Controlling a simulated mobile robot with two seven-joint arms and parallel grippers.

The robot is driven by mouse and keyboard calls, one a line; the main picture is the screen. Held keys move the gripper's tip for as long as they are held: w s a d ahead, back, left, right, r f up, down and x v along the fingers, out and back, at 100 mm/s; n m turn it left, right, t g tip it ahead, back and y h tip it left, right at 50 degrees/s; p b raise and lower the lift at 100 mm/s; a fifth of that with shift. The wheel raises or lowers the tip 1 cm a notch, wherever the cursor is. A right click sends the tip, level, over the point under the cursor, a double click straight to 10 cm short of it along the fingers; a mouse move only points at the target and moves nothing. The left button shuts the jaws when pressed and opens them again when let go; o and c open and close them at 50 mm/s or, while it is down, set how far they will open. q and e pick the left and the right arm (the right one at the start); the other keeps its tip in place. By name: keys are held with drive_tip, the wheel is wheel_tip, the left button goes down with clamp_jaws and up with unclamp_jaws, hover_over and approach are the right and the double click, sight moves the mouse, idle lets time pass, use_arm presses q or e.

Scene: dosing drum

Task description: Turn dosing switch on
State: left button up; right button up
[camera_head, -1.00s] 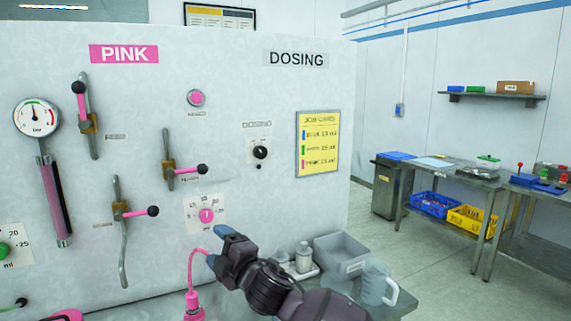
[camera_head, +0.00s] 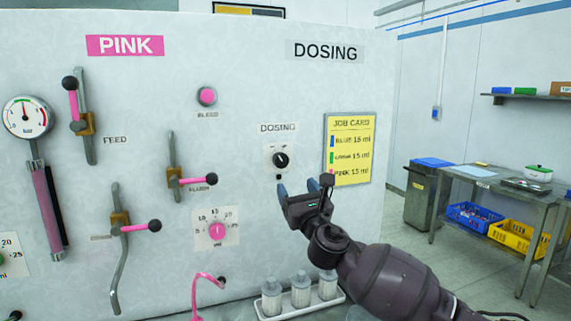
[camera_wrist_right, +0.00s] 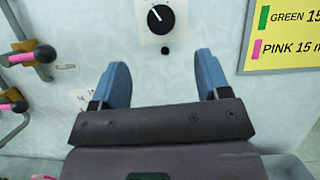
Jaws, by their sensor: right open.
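The dosing switch (camera_head: 280,160) is a black round knob with a white pointer mark on a white plate, under the DOSING label (camera_head: 278,128) on the panel. It also shows at the top of the right wrist view (camera_wrist_right: 160,18), with a small black dot below it. My right gripper (camera_head: 299,187) is open and empty, just below and slightly right of the knob in the head view. In the right wrist view its two blue fingers (camera_wrist_right: 161,80) are spread apart, with the knob beyond and between them, not touched. My left gripper is not in view.
A yellow job card (camera_head: 350,150) hangs right of the knob. Pink-handled levers (camera_head: 143,226) and a pink dial (camera_head: 217,231) stick out to the left. A tray of bottles (camera_head: 301,293) stands below my right arm. The panel around the knob is flat.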

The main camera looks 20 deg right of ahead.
sight(282, 162)
drive_tip(key=x, duration=1)
drive_tip(key=shift+w, duration=0.4)
drive_tip(key=c, duration=0.9)
